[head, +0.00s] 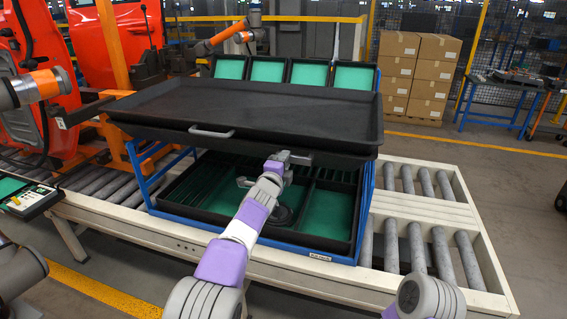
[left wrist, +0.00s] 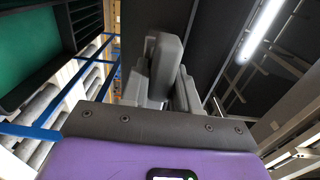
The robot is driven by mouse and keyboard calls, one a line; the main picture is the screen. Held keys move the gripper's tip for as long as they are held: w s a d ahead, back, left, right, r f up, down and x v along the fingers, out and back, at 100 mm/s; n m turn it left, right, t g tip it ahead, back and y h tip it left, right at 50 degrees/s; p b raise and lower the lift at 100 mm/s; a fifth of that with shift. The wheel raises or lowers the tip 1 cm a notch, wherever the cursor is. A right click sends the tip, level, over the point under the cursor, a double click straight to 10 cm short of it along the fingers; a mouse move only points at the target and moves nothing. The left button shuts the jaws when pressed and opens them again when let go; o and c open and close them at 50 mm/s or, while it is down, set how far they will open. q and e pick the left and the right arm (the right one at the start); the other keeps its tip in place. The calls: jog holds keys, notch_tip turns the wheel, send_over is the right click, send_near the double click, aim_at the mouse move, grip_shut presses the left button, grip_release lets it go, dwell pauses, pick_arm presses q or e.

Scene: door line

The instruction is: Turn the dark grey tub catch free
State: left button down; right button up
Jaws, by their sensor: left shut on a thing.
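The dark grey tub (head: 250,108) is a wide, shallow tray on top of the blue rack, with a pale bar handle (head: 212,132) on its front wall. My left gripper (head: 279,160) is at the lower front edge of this tub, right of the handle. In the left wrist view its fingers (left wrist: 163,75) are shut on a small grey part, which I take to be the catch. The fingers cover most of it, so how far it is turned cannot be told. My right gripper is not in view; only a link of that arm shows at the bottom.
Below the tub, a lower tray with green compartments (head: 329,216) sits in the blue rack (head: 366,205). The rack stands on a roller conveyor (head: 440,255). Cardboard boxes (head: 415,75) are stacked behind on the right. An orange and grey arm (head: 35,88) is close on the left.

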pick_arm(q)
jog(key=c, duration=1)
grip_release()
jog(key=shift+o, duration=0.2)
jog(key=shift+s+a, duration=0.1)
jog(key=shift+s, duration=0.4)
jog(key=b+v, duration=0.1)
jog(key=v, duration=0.5)
jog(key=shift+s+a, duration=0.15)
jog(key=shift+s, duration=0.1)
